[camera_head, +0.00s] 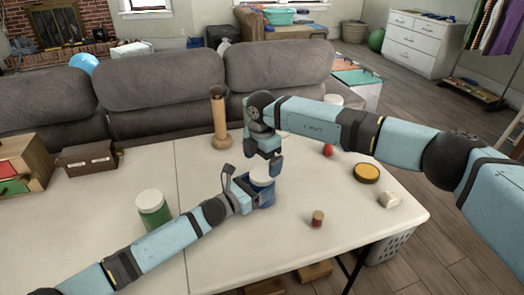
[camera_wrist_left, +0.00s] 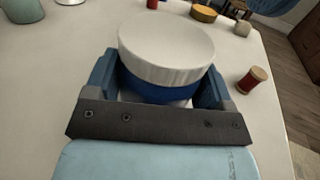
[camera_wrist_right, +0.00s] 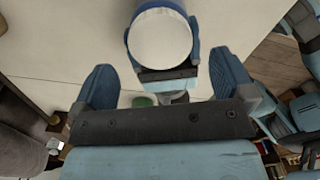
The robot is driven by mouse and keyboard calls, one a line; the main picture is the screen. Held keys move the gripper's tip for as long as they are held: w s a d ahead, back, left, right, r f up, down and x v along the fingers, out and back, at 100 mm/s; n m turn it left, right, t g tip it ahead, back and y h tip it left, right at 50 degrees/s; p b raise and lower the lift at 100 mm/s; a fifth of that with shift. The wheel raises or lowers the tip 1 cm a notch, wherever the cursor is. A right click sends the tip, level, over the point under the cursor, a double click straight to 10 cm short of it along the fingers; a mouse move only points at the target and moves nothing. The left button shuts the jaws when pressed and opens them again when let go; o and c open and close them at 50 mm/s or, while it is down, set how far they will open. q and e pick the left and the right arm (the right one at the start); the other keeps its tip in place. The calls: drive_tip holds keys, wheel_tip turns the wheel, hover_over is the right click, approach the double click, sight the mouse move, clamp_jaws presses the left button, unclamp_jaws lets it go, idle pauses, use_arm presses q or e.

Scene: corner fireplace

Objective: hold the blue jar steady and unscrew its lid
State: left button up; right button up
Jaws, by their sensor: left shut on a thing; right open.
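The blue jar (camera_head: 264,190) stands upright on the white table, with a white ribbed lid (camera_wrist_left: 165,50) on top. Its blue body (camera_wrist_left: 160,92) shows below the lid in the left wrist view. My left gripper (camera_head: 256,194) is shut around the jar's body from the left, below the lid. My right gripper (camera_head: 263,166) is above the jar, pointing down, with its fingers apart. In the right wrist view the lid (camera_wrist_right: 160,38) lies ahead of the open, empty fingers of my right gripper (camera_wrist_right: 160,85). The lid appears seated on the jar.
A green jar with a white lid (camera_head: 152,208) stands left of the blue jar. A wooden grinder-like object (camera_head: 220,120) stands behind. A red-and-wood spool (camera_head: 318,218), a red object (camera_head: 328,150), a yellow-topped round tin (camera_head: 367,173) and a pale lump (camera_head: 389,200) are on the right.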

sight(262, 173)
drive_tip(key=shift+f, duration=2.2)
drive_tip(key=shift+c, duration=0.2)
